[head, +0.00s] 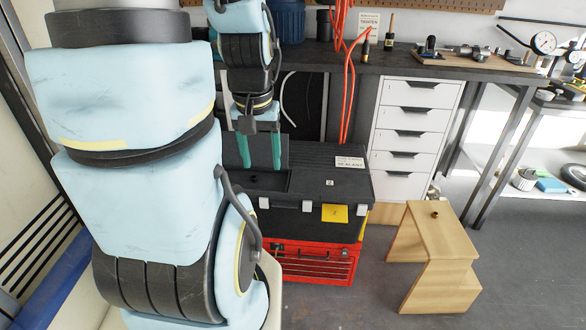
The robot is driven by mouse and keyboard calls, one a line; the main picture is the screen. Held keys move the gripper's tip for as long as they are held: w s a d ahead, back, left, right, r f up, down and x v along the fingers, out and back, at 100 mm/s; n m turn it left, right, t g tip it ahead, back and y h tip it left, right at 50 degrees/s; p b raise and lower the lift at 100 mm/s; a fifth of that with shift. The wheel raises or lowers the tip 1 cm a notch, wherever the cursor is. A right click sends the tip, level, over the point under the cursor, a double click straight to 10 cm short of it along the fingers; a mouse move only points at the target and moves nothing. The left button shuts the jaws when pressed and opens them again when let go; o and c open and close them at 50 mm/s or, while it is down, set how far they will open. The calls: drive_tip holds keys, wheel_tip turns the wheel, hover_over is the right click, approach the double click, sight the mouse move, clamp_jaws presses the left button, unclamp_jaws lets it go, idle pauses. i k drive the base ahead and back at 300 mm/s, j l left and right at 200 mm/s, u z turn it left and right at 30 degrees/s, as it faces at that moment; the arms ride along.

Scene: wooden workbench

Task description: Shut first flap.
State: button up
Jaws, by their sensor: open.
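A black toolbox (285,222) stands on the floor in front of the workbench, on top of a red case. Its right flap (330,182), marked 2, lies flat and shut. The left flap (260,156) stands up, and below it a dark shallow recess (268,183) shows. My gripper (260,162) points down at the left flap, its two teal fingers apart with nothing visibly held. The fingers appear in front of the raised flap; whether they touch it I cannot tell. My arm hides the left side of the toolbox.
The red case (312,268) is under the toolbox. A white drawer unit (410,125) stands behind to the right, and a wooden step stool (437,240) on the right. A label card (349,162) is at the toolbox's back right. Floor between toolbox and stool is clear.

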sight(260, 146)
drive_tip(key=i+u, duration=0.15)
drive_tip(key=u, duration=0.25)
drive_tip(key=i+u, duration=0.1)
drive_tip(key=u, duration=0.35)
drive_tip(key=i+l+u, duration=0.15)
drive_tip(key=u, duration=0.25)
